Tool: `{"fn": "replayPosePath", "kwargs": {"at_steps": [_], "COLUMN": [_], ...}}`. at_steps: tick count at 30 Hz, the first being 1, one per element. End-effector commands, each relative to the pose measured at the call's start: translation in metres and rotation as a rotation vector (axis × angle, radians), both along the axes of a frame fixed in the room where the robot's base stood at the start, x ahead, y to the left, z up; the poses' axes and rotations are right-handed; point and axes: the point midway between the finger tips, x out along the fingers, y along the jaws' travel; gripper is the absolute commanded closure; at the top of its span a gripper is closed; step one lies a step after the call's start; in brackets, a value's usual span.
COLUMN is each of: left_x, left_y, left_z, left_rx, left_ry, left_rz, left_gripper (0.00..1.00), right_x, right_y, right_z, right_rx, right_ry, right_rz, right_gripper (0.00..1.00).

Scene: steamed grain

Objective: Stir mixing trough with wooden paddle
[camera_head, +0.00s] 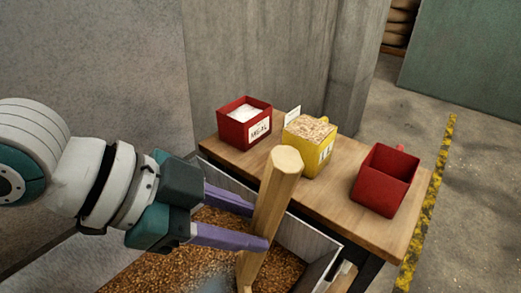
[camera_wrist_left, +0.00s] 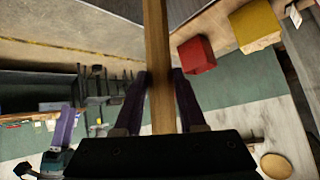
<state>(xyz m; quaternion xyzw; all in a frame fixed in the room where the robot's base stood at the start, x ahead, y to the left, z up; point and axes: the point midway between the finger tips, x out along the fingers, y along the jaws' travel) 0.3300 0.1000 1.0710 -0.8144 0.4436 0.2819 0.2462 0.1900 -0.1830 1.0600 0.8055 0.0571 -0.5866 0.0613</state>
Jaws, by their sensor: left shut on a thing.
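The wooden paddle (camera_head: 270,215) stands nearly upright, slightly tilted, with its thick handle end up. My left gripper (camera_head: 255,226) is shut on its handle from the left. The paddle also runs between the purple fingers in the left wrist view (camera_wrist_left: 160,60). Its lower end reaches toward the brown grain in the mixing trough (camera_head: 310,240); whether it is sunk in the grain is cut off by the frame edge. A pale, whitish patch lies on the grain. Purple and teal parts at the lower left of the left wrist view look like my right gripper (camera_wrist_left: 62,135); its jaws are unclear.
A wooden table (camera_head: 345,200) stands behind the trough. On it are a red box with white contents (camera_head: 235,132), a yellow box of grain flakes (camera_head: 322,160) and an empty-looking red box (camera_head: 375,195). A concrete wall (camera_head: 255,50) rises behind. Open floor lies right.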

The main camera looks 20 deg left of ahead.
Motion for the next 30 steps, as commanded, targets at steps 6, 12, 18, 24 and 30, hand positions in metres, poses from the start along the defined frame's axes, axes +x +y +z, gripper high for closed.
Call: {"fn": "replayPosePath", "kwargs": {"at_steps": [6,12,18,24,30], "left_x": [0.017,0.027,0.027,0.027,0.023], "left_y": [-0.006,-0.010,-0.010,-0.010,-0.008], "left_z": [-0.001,0.009,0.024,0.050,0.090], "left_rx": [-0.002,-0.002,-0.002,-0.003,-0.003], "left_ry": [-0.007,-0.005,-0.003,-0.004,-0.003], "left_rz": [0.000,0.000,0.000,0.000,0.001], "left_gripper": [1.00,1.00,1.00,1.00,1.00], "right_x": [0.000,0.000,0.000,0.000,0.000], "right_y": [-0.001,-0.001,-0.001,-0.001,-0.001], "right_z": [-0.013,-0.011,0.006,0.034,0.077], "right_rx": [-0.002,-0.004,-0.005,-0.004,-0.004], "right_ry": [0.000,0.001,-0.001,-0.001,-0.001], "right_rz": [0.001,0.003,0.004,0.004,0.003], "right_gripper": [0.48,0.48,0.48,0.48,0.48]}}
